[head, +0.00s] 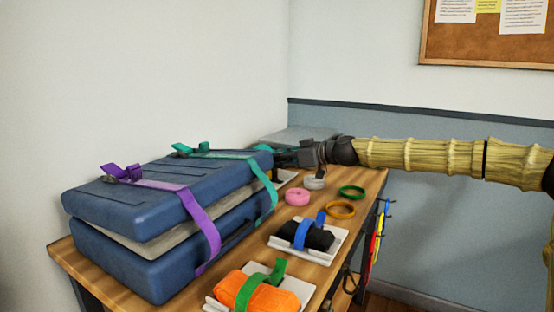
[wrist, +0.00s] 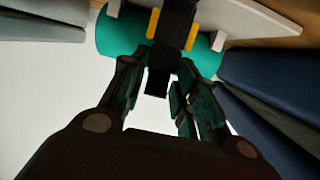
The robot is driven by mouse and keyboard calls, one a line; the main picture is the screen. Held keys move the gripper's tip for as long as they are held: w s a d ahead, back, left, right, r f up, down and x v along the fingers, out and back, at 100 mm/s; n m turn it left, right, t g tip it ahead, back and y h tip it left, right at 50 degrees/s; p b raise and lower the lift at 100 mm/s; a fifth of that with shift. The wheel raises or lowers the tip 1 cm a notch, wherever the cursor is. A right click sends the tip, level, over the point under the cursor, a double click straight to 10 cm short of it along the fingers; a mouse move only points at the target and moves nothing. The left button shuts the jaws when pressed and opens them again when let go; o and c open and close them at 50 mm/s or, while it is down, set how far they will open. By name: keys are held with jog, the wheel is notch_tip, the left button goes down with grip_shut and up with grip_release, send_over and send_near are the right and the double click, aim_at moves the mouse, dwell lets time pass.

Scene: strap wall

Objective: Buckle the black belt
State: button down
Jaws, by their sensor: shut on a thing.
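In the wrist view the black belt (wrist: 176,20) runs over a teal roll (wrist: 115,40), between two yellow pieces (wrist: 153,23) that look like buckle parts. The belt's free end hangs down between the fingers of my gripper (wrist: 160,72). My gripper is shut on this end, though the exact contact is dark and hard to see. In the head view my gripper (head: 300,157) is at the table's far side, just right of the blue cases. The black belt and the teal roll are mostly hidden there.
Blue cases (head: 115,205) with purple (head: 195,215) and teal straps stand close left of my gripper. Pink (head: 297,197), grey, green and orange rings lie on the table (head: 245,247). A black roll (head: 315,238) and an orange roll (head: 265,297) sit on white trays nearer the front.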

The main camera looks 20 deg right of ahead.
jog(key=shift+s+d+f, duration=0.15)
jog(key=shift+s+f, duration=0.05)
jog(key=shift+f, duration=0.4)
jog(key=shift+s+d+f, duration=0.1)
jog(key=shift+s+f, duration=0.05)
jog(key=shift+f, duration=0.4)
jog(key=shift+a+f, duration=0.1)
jog(key=c, duration=1.3)
grip_release()
jog(key=shift+s, duration=0.1)
jog(key=shift+o, duration=0.2)
jog(key=shift+a, duration=0.1)
